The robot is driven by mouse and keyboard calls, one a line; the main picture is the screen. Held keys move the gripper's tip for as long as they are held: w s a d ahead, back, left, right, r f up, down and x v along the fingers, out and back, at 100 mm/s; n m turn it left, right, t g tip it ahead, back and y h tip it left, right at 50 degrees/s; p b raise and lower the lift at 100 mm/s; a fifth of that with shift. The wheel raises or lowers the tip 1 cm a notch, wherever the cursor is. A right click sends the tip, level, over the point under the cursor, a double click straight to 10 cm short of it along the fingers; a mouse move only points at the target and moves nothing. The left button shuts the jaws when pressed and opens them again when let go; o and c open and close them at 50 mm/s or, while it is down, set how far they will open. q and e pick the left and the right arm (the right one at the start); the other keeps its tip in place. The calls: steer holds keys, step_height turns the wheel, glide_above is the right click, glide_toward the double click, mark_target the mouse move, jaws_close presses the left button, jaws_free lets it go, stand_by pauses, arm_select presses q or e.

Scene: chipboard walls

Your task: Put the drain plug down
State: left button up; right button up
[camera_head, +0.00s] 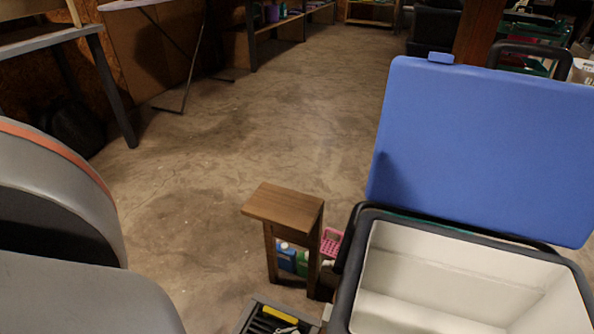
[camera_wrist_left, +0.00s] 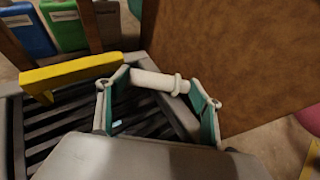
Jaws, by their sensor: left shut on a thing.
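The drain plug (camera_wrist_left: 152,80), a small white cylinder with a raised ring, sits between the fingertips of my left gripper (camera_wrist_left: 160,92) in the left wrist view. The gripper is shut on it, with its teal pads to either side. The plug is above or beside a dark slatted crate (camera_wrist_left: 60,122); I cannot tell whether it touches anything. In the head view the crate (camera_head: 246,322) is cut off at the bottom edge, and the plug cannot be made out. My right gripper is not in view.
An open cooler (camera_head: 470,262) with a raised blue lid (camera_head: 480,150) stands at the right. A small wooden stool (camera_head: 284,204) stands beside it, with bottles (camera_head: 287,257) and a pink basket (camera_head: 331,242) behind.

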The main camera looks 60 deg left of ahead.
arm_select(q)
steer(key=shift+f, duration=0.15)
steer(key=o, duration=1.2)
steer(key=shift+a, duration=0.1)
steer(key=shift+r, duration=0.35)
steer(key=shift+r+p+v, duration=0.25)
steer(key=shift+p+v, duration=0.25)
steer(key=shift+v, duration=0.7)
steer(key=p+v, duration=0.1)
steer(key=v, duration=0.7)
steer(key=shift+p, duration=0.35)
steer(key=shift+s+r, duration=0.2)
steer(key=shift+s, duration=0.5)
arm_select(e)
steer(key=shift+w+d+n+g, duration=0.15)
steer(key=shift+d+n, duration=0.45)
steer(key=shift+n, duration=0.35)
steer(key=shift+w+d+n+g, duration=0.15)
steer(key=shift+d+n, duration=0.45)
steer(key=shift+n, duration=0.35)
